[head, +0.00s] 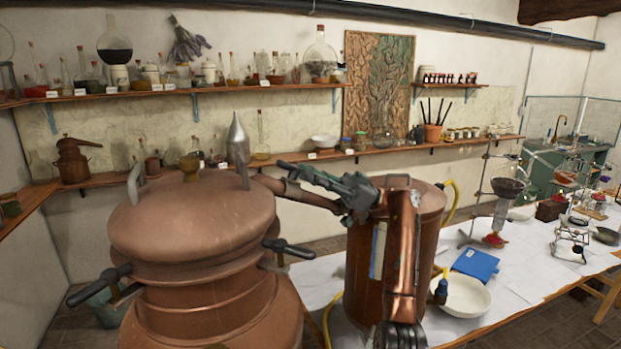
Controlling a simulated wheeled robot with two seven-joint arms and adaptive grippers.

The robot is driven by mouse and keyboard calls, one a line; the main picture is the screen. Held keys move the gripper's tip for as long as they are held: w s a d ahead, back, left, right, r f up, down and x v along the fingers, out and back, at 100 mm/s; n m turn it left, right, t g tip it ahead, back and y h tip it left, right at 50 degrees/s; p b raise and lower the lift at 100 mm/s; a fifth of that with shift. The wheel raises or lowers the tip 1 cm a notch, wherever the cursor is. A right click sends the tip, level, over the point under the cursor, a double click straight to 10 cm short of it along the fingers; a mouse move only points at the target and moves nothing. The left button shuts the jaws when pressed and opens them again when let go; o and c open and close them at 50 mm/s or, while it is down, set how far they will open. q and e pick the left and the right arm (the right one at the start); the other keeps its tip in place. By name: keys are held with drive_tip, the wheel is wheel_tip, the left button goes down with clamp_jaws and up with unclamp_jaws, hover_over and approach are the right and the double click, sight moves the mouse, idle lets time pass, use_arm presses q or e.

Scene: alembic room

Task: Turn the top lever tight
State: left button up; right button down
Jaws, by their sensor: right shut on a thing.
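A big copper still (195,225) stands in front, with a rounded lid and a copper pipe (268,183) running right from its top. Black-handled side levers stick out at its lower left (100,285) and right (288,247). My right gripper (318,179) reaches left over the pipe, between the still and a second copper vessel (364,262). It is shut on what seems to be the top lever at the pipe; its fingers hide most of the grip. How far the lever is turned cannot be told. My left gripper is not in view.
A table at right holds a white bowl (464,296), a dark blue bottle (441,290), a blue book (475,264) and glassware on stands (507,186). Wall shelves (300,86) with bottles run behind. A yellow hose (452,204) curves beside the second vessel.

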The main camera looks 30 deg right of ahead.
drive_tip(key=shift+w+n+g, duration=0.1)
drive_tip(key=shift+n+g, duration=0.2)
drive_tip(key=shift+g, duration=0.1)
drive_tip(key=c, duration=1.9)
unclamp_jaws()
drive_tip(key=shift+a, duration=0.1)
drive_tip(key=shift+c, duration=0.2)
wheel_tip(320, 180, up, 10)
drive_tip(key=shift+f, duration=0.1)
